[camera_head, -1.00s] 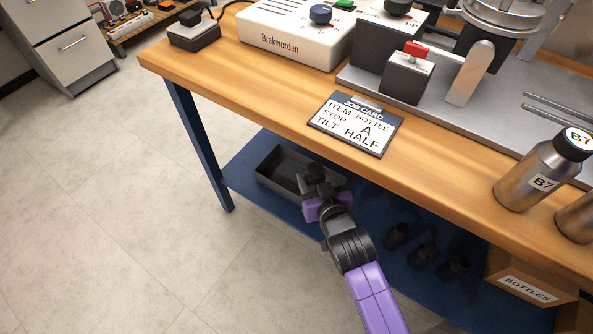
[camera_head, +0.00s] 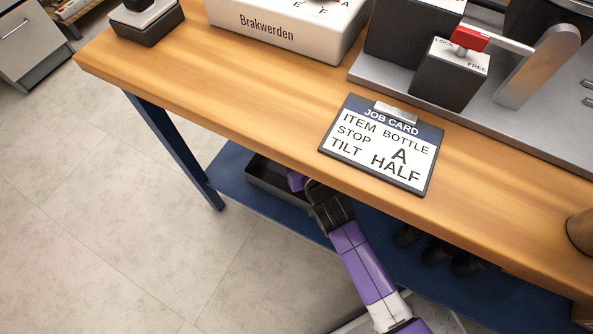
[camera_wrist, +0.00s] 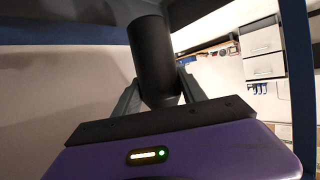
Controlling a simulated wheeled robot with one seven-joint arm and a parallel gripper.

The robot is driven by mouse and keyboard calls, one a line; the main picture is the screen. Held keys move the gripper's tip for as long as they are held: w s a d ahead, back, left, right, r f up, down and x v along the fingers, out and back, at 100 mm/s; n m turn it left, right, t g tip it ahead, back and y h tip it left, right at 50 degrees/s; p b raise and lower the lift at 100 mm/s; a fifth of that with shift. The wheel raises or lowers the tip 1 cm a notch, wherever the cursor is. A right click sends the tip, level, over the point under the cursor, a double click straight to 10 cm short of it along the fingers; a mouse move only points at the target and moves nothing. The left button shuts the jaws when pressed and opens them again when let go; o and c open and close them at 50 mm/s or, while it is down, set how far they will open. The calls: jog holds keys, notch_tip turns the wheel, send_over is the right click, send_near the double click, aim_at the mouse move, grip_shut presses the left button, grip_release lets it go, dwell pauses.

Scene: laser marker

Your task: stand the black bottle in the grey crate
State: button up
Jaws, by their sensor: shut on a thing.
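The black bottle (camera_wrist: 153,55) is a plain dark cylinder between the fingers of my gripper (camera_wrist: 160,97) in the wrist view. My gripper is shut on it. In the head view my arm reaches under the table top, and the gripper and bottle are mostly hidden by the table edge and my wrist. The grey crate (camera_head: 265,193) is a dark open box on the blue lower shelf. Its left part shows beside my wrist; the rest is hidden. I cannot tell whether the bottle is over or inside the crate.
Several dark items (camera_head: 406,237) stand on the blue lower shelf (camera_head: 222,178), right of my arm. The wooden table top (camera_head: 230,95) overhangs the shelf. A blue table leg (camera_head: 175,145) stands left of the crate. A job card (camera_head: 383,150) lies on top. The floor at left is clear.

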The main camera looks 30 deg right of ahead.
notch_tip(320, 180, down, 10)
jog(key=b, duration=0.4)
jog(key=shift+f+b, duration=0.15)
jog(key=shift+b, duration=0.15)
jog(key=shift+f, duration=0.15)
jog(key=o, duration=1.5)
jog(key=shift+r, duration=0.2)
jog(key=shift+s+r+p, duration=0.25)
jog(key=shift+s+p, duration=0.05)
jog(key=shift+p, duration=0.15)
jog(key=p+v, duration=0.4)
jog(key=v, duration=0.7)
jog(key=shift+s+p, duration=0.25)
jog(key=shift+p, duration=0.05)
